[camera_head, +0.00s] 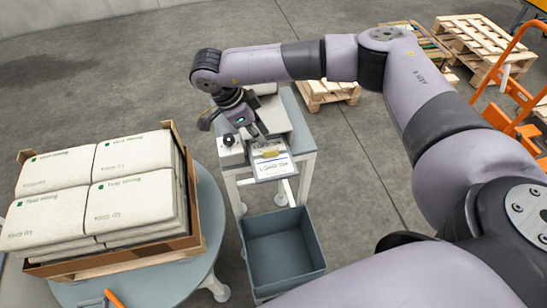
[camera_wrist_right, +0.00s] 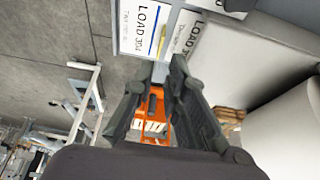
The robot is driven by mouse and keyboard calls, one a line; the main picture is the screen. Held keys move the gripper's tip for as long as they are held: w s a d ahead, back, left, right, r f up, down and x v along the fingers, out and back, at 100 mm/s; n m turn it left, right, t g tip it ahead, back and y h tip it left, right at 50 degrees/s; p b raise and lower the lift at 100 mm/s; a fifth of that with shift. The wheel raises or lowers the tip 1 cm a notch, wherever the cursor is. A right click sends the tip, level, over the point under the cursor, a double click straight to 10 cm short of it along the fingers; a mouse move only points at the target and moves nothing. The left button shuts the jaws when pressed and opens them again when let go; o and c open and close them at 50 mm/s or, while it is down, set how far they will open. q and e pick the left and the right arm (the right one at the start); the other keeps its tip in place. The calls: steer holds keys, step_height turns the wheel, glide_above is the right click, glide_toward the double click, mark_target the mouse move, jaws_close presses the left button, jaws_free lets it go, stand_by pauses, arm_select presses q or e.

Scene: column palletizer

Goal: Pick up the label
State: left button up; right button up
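The label (camera_head: 274,168) is a white sheet with "LOAD" print and a blue line, at the front edge of the small grey printing stand in the head view. It also shows at the top of the right wrist view (camera_wrist_right: 138,28), just beyond the fingertips. My right gripper (camera_head: 256,133) is above the stand, close behind the label. In the right wrist view, the fingers of my right gripper (camera_wrist_right: 160,72) are apart with nothing held between them. Whether a fingertip touches the label cannot be told. My left gripper is out of view.
A teal bin (camera_head: 283,250) stands on the floor below the label. A round table (camera_head: 207,215) at left bears a pallet box of stacked white bags (camera_head: 52,215). Wooden pallets (camera_head: 480,38) and an orange pallet truck (camera_head: 512,90) are at the right.

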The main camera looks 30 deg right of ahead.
mark_target(270, 151)
steer(key=x, duration=0.2)
steer(key=shift+d+f+p, duration=0.1)
steer(key=shift+f+p, duration=0.2)
steer(key=shift+f, duration=0.05)
steer(key=p+x, duration=0.2)
steer(key=x, duration=0.2)
steer(key=shift+f, duration=0.1)
steer(key=shift+d+f, duration=0.1)
steer(key=shift+f, duration=0.5)
steer(key=shift+c, duration=0.5)
jaws_close()
steer(key=shift+r, duration=0.2)
